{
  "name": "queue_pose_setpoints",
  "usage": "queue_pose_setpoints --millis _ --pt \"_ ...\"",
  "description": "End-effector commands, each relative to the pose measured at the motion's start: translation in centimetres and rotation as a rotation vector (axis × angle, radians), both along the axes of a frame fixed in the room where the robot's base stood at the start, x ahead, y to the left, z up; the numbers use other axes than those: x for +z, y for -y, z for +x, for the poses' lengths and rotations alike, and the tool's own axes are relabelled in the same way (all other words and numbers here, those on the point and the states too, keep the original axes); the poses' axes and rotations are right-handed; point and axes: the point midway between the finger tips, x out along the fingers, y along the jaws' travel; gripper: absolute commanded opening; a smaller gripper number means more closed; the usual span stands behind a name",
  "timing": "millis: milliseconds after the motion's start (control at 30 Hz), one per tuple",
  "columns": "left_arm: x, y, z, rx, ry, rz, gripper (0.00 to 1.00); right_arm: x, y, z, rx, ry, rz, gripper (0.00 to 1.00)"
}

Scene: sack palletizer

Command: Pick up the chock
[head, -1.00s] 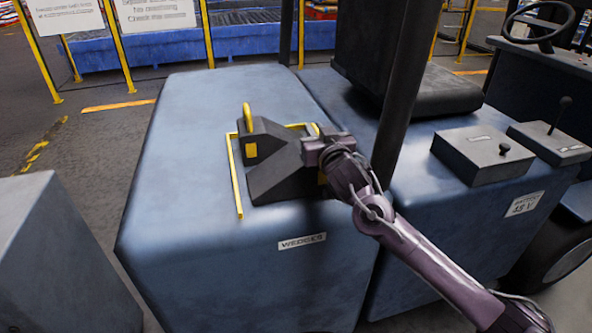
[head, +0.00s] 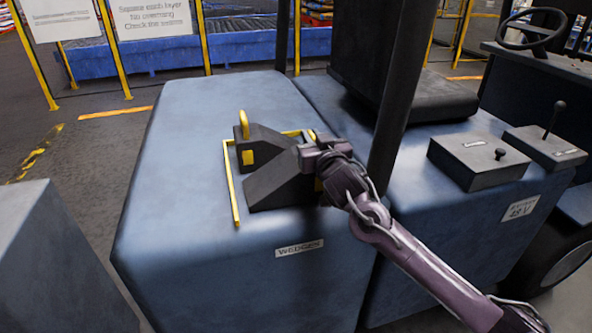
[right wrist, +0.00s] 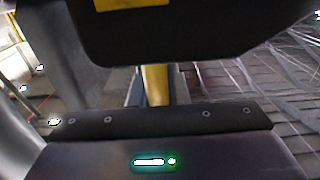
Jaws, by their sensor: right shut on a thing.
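A dark wedge-shaped chock (head: 275,182) with yellow patches sits inside a thin yellow outline on the blue housing marked WEDGES (head: 185,215). A second dark block with a yellow handle (head: 243,124) stands right behind it; I cannot tell clearly where the two part. My right gripper (head: 308,158) is at the right side of the chock, shut on its yellow handle. In the right wrist view the yellow handle (right wrist: 155,85) stands upright in front of the gripper's palm, below a dark body with a yellow patch. The fingertips are hidden. My left gripper is out of view.
A dark post (head: 398,110) rises just right of my right gripper. Grey control boxes (head: 478,160) with levers and a steering wheel (head: 535,28) are farther right. A grey block (head: 60,260) stands at lower left. The housing's left part is clear.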

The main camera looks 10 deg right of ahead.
Motion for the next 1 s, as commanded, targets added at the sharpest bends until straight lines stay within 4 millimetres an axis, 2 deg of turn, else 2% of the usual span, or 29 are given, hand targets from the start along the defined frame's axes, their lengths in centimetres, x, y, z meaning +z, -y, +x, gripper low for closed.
queue_pose_setpoints --millis 267,433,567,800,1000 --pt "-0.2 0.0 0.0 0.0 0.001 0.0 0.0 1.0 0.0 0.0 0.0 0.006 0.004 0.0" --pt "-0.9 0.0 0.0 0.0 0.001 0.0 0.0 3.2 0.0 0.0 0.0 0.01 0.004 0.0" --pt "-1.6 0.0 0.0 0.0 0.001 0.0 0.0 6.2 0.0 0.0 0.0 0.013 0.006 0.0" --pt "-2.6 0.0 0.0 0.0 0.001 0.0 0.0 13.1 0.0 -0.1 0.001 0.012 0.008 0.0" --pt "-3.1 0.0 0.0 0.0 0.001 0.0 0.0 17.4 0.0 -0.1 0.001 0.008 0.006 0.0"
